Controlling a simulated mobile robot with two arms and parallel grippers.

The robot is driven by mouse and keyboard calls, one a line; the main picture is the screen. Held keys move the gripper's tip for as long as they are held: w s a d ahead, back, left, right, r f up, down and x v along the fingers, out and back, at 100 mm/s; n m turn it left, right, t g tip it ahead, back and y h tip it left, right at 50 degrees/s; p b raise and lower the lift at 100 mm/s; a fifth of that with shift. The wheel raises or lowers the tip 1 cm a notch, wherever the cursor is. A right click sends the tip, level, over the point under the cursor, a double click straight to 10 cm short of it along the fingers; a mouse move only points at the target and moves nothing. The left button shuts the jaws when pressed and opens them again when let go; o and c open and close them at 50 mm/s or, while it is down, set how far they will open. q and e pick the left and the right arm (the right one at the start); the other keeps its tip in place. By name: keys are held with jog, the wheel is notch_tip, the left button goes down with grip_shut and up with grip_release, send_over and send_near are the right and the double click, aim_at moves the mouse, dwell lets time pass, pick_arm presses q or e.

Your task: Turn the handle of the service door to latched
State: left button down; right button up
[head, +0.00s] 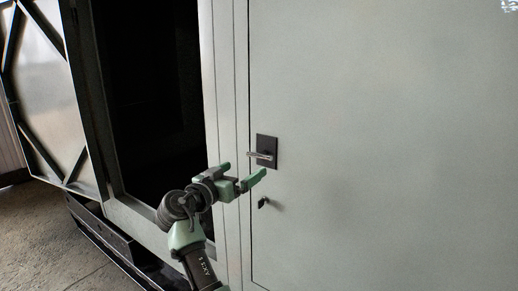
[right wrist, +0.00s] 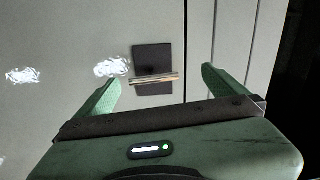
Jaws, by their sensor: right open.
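The service door (head: 390,120) is a large pale grey-green panel that looks closed against its frame. Its handle (head: 262,155) is a metal lever on a dark rectangular plate (head: 267,141) near the door's left edge, and the lever lies about horizontal. My right gripper (head: 242,172) is open and empty, just left of and below the handle, with its fingers toward the door. In the right wrist view the lever (right wrist: 153,80) crosses its dark plate and appears between the two spread green fingers. I see no contact with it. My left gripper is not in view.
A small dark lock or key (head: 263,202) protrudes below the handle. Left of the door frame is a dark opening (head: 150,90), with a braced panel (head: 50,90) standing open beyond it. The door face right of the handle is clear.

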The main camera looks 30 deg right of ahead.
aim_at(258, 157)
jog(key=shift+m, duration=0.5)
jog(key=d+p, duration=0.1)
jog(key=d, duration=0.1)
jog(key=w+d+r+p, duration=0.1)
jog(key=d, duration=0.1)
jog(key=w+d+r+p, duration=0.1)
jog(key=d, duration=0.2)
jog(key=shift+r+p, duration=0.15)
jog(key=shift+p, duration=0.2)
jog(key=shift+w+d, duration=0.1)
jog(key=shift+d, duration=0.2)
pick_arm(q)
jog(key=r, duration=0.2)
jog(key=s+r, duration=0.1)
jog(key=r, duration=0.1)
pick_arm(e)
jog(key=shift+f, duration=0.2)
jog(key=c, duration=1.1)
